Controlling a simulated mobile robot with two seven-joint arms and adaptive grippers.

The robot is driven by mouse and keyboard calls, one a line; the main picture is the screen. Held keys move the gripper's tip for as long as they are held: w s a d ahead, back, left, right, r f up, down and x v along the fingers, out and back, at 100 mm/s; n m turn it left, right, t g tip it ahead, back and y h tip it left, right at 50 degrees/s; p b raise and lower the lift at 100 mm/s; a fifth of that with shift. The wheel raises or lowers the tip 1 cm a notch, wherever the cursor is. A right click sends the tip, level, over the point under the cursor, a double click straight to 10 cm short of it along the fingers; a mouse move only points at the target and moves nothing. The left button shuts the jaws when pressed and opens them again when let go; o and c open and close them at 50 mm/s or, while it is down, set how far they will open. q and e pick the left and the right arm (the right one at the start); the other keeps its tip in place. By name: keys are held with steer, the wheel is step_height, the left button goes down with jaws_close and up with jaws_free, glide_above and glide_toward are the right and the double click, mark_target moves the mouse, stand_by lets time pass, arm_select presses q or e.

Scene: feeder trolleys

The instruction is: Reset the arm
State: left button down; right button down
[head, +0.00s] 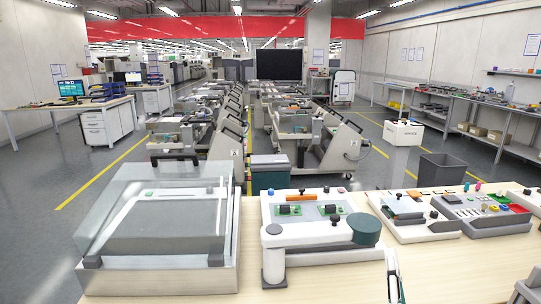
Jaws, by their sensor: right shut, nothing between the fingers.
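My right gripper (396,285) shows at the bottom edge, right of the middle, as a narrow white and dark shape in front of the wooden workbench (330,283). It is shut and holds nothing. The picture's edge cuts it off, so its height above the bench is hard to tell. My left gripper is not in view.
A clear-lidded box (160,225) and a white fixture with green boards (318,222) stand on the bench. Feeder trolleys (340,145) stand behind.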

steer(key=s+a+f+n+g+y, duration=0.3)
steer(key=a+f+n+y, duration=0.2)
steer(key=a+n+y, duration=0.55)
steer(key=s+d+f+n+g+h, duration=0.1)
steer(key=s+f+n+g+h, duration=0.1)
steer(key=s+f+n+g, duration=0.5)
steer(key=s+d+f+n+g+h, duration=0.25)
steer(key=s+d+f+h, duration=0.35)
steer(key=d, duration=0.4)
steer(key=s+d+f+n+g+h, duration=0.25)
steer(key=s+d+f, duration=0.35)
steer(key=s+d, duration=0.3)
arm_select(q)
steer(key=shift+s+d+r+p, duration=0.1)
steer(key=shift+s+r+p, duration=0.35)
steer(key=shift+p, duration=0.6)
arm_select(e)
steer(key=w+a+f+m+t+y, duration=0.1)
steer(key=a+f+m+y, duration=0.1)
steer(key=a+f, duration=0.3)
steer(key=w+a+f+m+t+y, duration=0.1)
steer(key=a+f+y, duration=0.3)
steer(key=a, duration=0.7)
step_height(320, 180, down, 2)
steer(key=shift+w+f+m+t+y, duration=0.25)
steer(key=shift+m+t, duration=0.2)
steer(key=shift+t, duration=0.25)
